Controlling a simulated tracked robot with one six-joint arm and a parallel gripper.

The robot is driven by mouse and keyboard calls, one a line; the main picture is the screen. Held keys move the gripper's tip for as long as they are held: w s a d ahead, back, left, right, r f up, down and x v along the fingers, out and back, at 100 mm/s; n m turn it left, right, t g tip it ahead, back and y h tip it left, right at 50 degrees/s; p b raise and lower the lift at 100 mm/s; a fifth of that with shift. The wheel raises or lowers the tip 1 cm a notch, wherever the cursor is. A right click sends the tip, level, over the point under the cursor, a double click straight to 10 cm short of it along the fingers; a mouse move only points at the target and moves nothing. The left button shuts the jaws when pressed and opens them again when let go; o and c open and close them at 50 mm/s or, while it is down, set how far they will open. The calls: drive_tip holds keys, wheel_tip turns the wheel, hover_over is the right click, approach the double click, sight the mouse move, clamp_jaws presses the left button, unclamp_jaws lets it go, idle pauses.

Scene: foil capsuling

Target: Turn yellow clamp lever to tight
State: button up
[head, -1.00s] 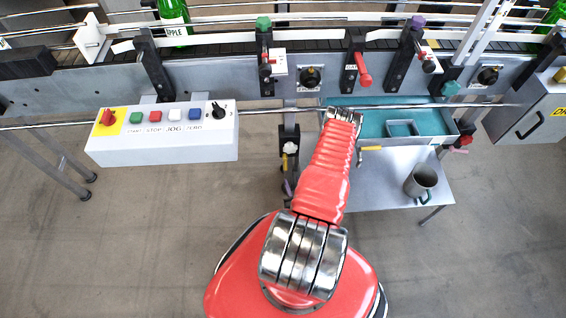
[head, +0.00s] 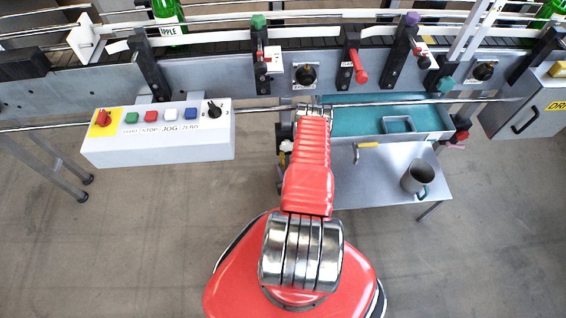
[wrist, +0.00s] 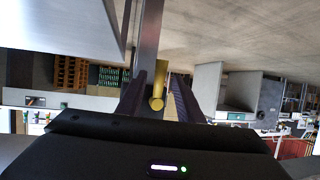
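In the wrist view, a yellow lever (wrist: 157,86) with a round end shows between the two dark fingers of my gripper (wrist: 159,82). The fingers are apart, with gaps on both sides of the yellow. I cannot tell how deep the lever sits between them. A grey bar runs up behind it. In the head view, my red arm reaches to the front rail and hides the gripper. A yellow handle (head: 367,145) sits under the teal tray, to the right.
A control box (head: 158,146) with several buttons hangs at the left. The teal tray (head: 350,123) is right of my arm, above a grey shelf with a mug (head: 417,178). Red lever (head: 357,66) and dark clamps line the conveyor behind. Floor at left front is clear.

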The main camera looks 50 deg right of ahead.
sight(283, 164)
drive_tip(key=shift+x, duration=2.05)
clamp_jaws()
